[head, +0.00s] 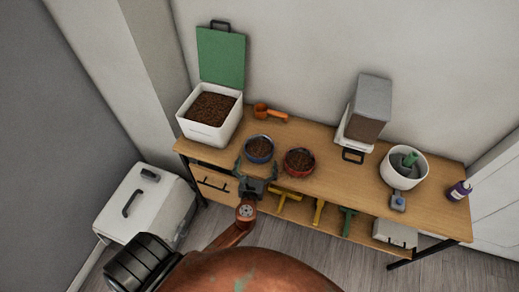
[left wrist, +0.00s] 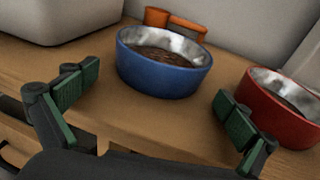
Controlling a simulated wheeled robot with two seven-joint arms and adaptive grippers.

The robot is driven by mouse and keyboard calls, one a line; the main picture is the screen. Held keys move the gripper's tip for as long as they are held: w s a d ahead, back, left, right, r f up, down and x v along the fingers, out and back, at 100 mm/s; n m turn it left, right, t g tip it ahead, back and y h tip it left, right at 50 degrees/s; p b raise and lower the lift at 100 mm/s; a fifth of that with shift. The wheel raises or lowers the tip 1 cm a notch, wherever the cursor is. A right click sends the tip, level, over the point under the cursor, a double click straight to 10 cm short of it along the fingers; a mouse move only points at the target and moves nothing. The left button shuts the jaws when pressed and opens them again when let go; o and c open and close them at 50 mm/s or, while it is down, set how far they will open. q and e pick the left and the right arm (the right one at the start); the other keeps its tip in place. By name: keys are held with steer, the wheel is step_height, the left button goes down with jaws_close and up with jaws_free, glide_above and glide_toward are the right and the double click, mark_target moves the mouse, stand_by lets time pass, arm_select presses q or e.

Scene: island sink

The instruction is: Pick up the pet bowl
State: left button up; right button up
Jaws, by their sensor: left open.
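A blue pet bowl (head: 259,149) with a silvery inside and brown food in it stands on the wooden table. A red pet bowl (head: 299,162), also holding brown food, stands just to its right. In the left wrist view the blue bowl (left wrist: 164,74) is ahead, between and beyond the fingers, and the red bowl (left wrist: 286,107) is at the right. My left gripper (head: 257,176) is open at the table's front edge, its fingers spread toward the blue bowl with nothing between them. The left gripper's green-padded fingers (left wrist: 153,102) appear apart from the blue bowl. My right gripper is not in view.
A white bin of kibble (head: 213,137) with a raised green lid stands at the table's left end. An orange scoop (head: 269,113) lies behind the bowls. A food dispenser (head: 366,112) and a white tub (head: 403,168) stand to the right. Bare tabletop lies right of the red bowl.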

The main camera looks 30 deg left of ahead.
mark_target(261, 140)
arm_select(q)
steer(key=x, duration=0.4)
steer(key=r+x, duration=0.1)
steer(key=x, duration=0.1)
steer(key=shift+w+b, duration=0.15)
steer(key=shift+b, duration=0.25)
steer(key=shift+a, duration=0.1)
steer(key=c, duration=1)
steer(key=shift+r, duration=0.15)
